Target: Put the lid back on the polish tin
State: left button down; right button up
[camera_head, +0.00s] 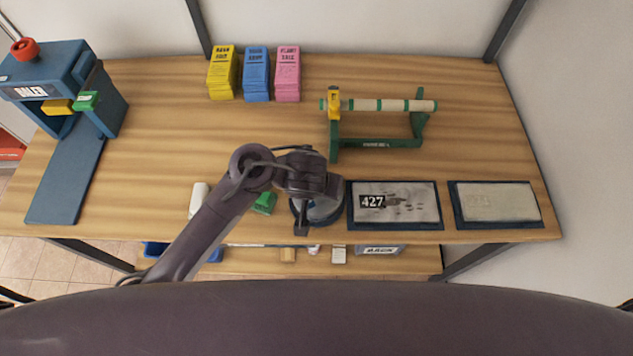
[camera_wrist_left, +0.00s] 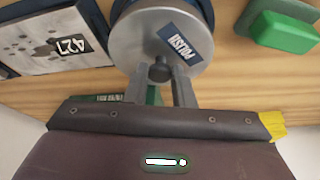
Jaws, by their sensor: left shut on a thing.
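The lid (camera_wrist_left: 165,45) is a silver disc with a dark blue POLISH label and a dark knob (camera_wrist_left: 160,70). My left gripper (camera_wrist_left: 160,88) is shut on this knob, its two fingers on either side. In the head view my left gripper (camera_head: 303,205) and wrist cover much of the silver lid (camera_head: 327,208), left of the plate marked 427. A dark blue rim, apparently the tin (camera_wrist_left: 119,8), shows behind the lid. I cannot tell whether the lid touches it or is level on it. My right gripper is not in view.
A green block (camera_head: 265,203) and a white object (camera_head: 198,199) lie left of the tin. The 427 plate (camera_head: 412,208) is close on the right, then a pale plate (camera_head: 495,203). A green roll stand (camera_head: 375,144) and card stacks (camera_head: 256,78) stand behind. The table's front edge is near.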

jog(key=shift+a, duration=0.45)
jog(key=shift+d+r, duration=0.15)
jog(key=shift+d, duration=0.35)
pick_arm(q)
jog(key=shift+p, duration=0.3)
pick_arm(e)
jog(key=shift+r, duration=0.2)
pick_arm(q)
jog(key=shift+f, duration=0.1)
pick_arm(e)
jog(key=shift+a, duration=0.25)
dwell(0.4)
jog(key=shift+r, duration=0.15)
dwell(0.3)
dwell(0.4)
pick_arm(q)
jog(key=c, duration=0.7)
grip_release()
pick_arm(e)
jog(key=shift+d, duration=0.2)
